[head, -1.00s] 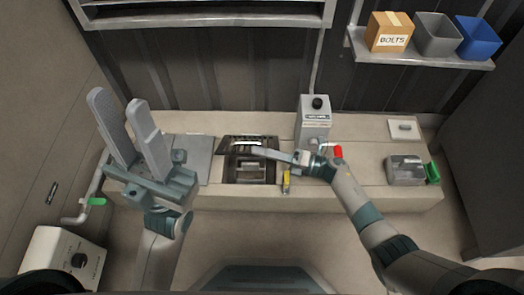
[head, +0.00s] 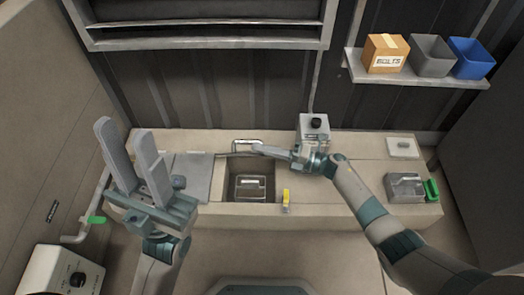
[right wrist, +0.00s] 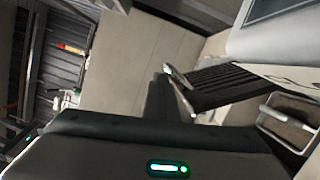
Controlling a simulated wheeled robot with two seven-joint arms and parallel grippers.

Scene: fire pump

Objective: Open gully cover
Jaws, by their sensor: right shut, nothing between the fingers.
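The gully cover is a dark slatted grate (right wrist: 215,85), plain in the right wrist view. In the head view it stands raised at the back of the gully, seen nearly edge-on (head: 232,154). The gully opening (head: 233,187) is uncovered, and a pale box-like part with a handle (head: 250,188) shows inside it. My right gripper (head: 259,149) is shut and empty, its fingers at the raised cover; I cannot tell whether they touch it. My left gripper (head: 122,129) is open and empty, above the left end of the bench.
A grey control box (head: 314,126) stands behind my right wrist. A small yellow part (head: 286,197) is at the gully's right front. A grey plate (head: 190,174) lies left of the gully. Further right are a metal box (head: 404,187) and a green part (head: 431,190).

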